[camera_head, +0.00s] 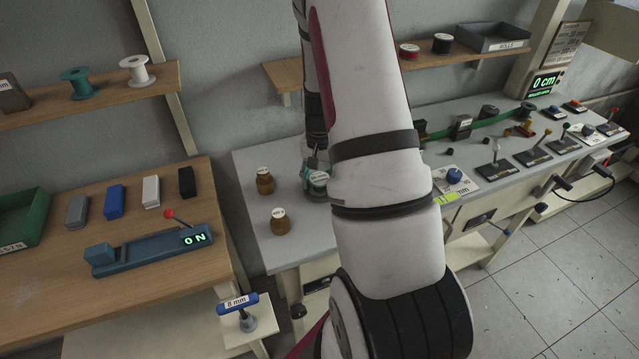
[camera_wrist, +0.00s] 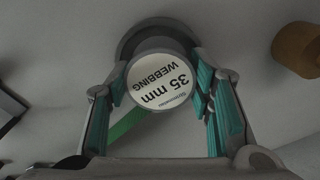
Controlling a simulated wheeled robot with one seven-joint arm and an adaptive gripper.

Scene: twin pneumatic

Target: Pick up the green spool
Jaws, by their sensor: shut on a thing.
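A round spool (camera_wrist: 160,82) with a white top label reading "35 mm WEBBING" sits between my fingers in the wrist view. Its flange looks dark grey, and a green strip (camera_wrist: 128,123) shows below it. My gripper (camera_wrist: 160,90) is shut on this spool, its teal pads on both sides. In the head view my gripper (camera_head: 316,182) is low over the grey bench, and my arm hides part of it. A green-teal spool (camera_head: 78,84) stands upright on the left wall shelf, away from my gripper.
Two amber jars (camera_head: 265,181) (camera_head: 281,221) stand on the grey bench (camera_head: 245,165) close left of my gripper. A green band (camera_head: 480,122) runs along the bench to the right. A white spool (camera_head: 136,71) is beside the green-teal one on the shelf (camera_head: 110,96).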

